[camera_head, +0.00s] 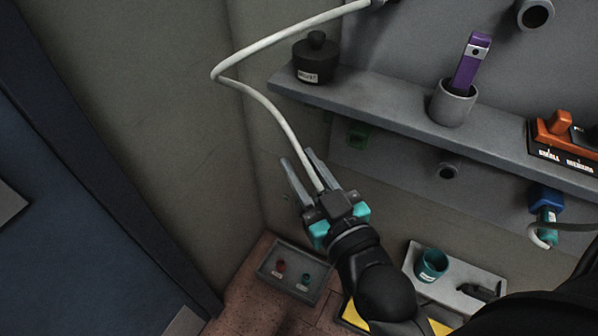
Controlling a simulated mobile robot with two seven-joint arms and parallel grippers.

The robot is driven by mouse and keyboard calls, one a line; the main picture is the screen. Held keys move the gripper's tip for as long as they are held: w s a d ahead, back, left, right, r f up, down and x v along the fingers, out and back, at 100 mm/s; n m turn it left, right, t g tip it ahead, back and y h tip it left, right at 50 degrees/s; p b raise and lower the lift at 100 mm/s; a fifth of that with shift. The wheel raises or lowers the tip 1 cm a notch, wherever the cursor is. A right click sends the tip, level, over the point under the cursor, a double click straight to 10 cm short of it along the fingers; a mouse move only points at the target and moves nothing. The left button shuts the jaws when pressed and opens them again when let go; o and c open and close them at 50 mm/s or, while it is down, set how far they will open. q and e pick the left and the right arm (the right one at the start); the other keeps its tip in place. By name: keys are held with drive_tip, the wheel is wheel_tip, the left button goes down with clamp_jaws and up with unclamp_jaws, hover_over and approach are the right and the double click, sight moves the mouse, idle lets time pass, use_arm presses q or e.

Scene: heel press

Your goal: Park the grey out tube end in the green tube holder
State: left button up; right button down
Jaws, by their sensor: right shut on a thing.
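The light grey tube (262,96) runs from a dark fitting (378,3) at the top edge, bends at the left, and comes down to my right gripper. The tube's end is hidden among the fingers and gripper body. A green holder (358,134), dim in shadow, sits on the panel below the shelf, up and right of the gripper and apart from it. My left gripper is not in view.
The grey shelf (390,115) carries a black lidded jar (316,58), a grey cup (452,103) with a purple tool (471,62), and an orange block (553,128). A blue holder (546,198) with another tube is at right. A shallow tray (262,272) and teal cup (431,265) are below.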

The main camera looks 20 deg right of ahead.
drive_tip(key=w+a+f+n+g+y+p, duration=0.1)
drive_tip(key=w+a+f+n+g+y, duration=0.3)
drive_tip(key=n, duration=0.6)
drive_tip(key=f+n+t+y, duration=0.15)
drive_tip(key=n+y, duration=0.35)
drive_tip(key=n, duration=0.5)
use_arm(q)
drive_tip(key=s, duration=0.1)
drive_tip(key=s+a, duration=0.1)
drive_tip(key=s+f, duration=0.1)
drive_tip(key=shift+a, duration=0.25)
use_arm(e)
drive_tip(key=w+d+f+n+g+y, duration=0.1)
drive_tip(key=d+f+n+g+y, duration=0.1)
drive_tip(key=d+n, duration=0.3)
drive_tip(key=shift+w+d+f, duration=0.3)
drive_tip(key=shift+d+f, duration=0.05)
drive_tip(key=shift+f, duration=0.3)
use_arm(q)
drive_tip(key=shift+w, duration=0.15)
use_arm(e)
drive_tip(key=shift+w+d, duration=0.1)
